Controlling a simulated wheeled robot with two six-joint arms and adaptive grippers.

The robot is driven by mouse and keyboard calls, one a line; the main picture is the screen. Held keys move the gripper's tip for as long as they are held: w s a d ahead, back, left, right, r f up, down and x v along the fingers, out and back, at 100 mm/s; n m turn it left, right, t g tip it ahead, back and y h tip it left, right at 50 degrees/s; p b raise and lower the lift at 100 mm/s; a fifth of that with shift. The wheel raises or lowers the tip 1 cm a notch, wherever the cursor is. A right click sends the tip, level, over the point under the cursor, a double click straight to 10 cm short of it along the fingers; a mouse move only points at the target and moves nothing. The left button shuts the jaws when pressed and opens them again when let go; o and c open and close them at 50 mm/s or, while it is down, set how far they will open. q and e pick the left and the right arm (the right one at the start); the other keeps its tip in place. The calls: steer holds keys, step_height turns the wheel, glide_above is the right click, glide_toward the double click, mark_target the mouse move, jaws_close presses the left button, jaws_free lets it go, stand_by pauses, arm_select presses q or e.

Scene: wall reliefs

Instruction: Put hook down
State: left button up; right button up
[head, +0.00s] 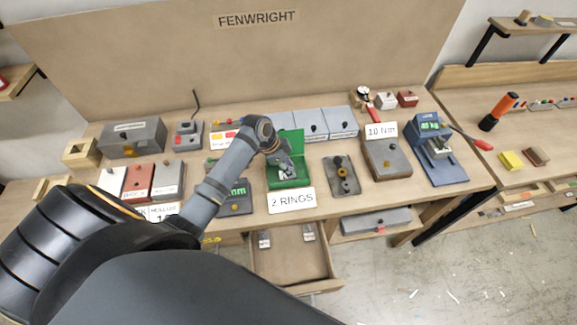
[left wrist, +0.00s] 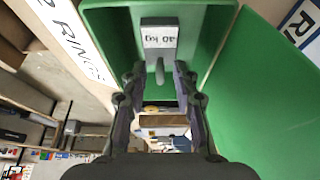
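The hook (left wrist: 159,68) is a small grey piece below a grey block with a white, upside-down weight label in the left wrist view. It sits inside the open green box (left wrist: 108,30), which also stands mid-bench in the head view (head: 302,182). My left gripper (left wrist: 159,75) reaches down into the box. Its two fingers are spread, one on each side of the hook, with visible gaps between. In the head view my left gripper (head: 285,168) hides most of the box's inside. My right gripper is not in view.
A "2 RINGS" card (head: 292,200) stands before the box. Grey lidded boxes (head: 311,124) stand behind. An open drawer (head: 290,262) juts out below.

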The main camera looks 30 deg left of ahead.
arm_select(q)
steer(key=shift+r, duration=0.1)
steer(key=shift+a+r, duration=0.1)
steer(key=shift+r, duration=0.15)
steer(key=b+v, duration=0.2)
steer(key=v, duration=0.9)
steer(key=shift+r, duration=0.3)
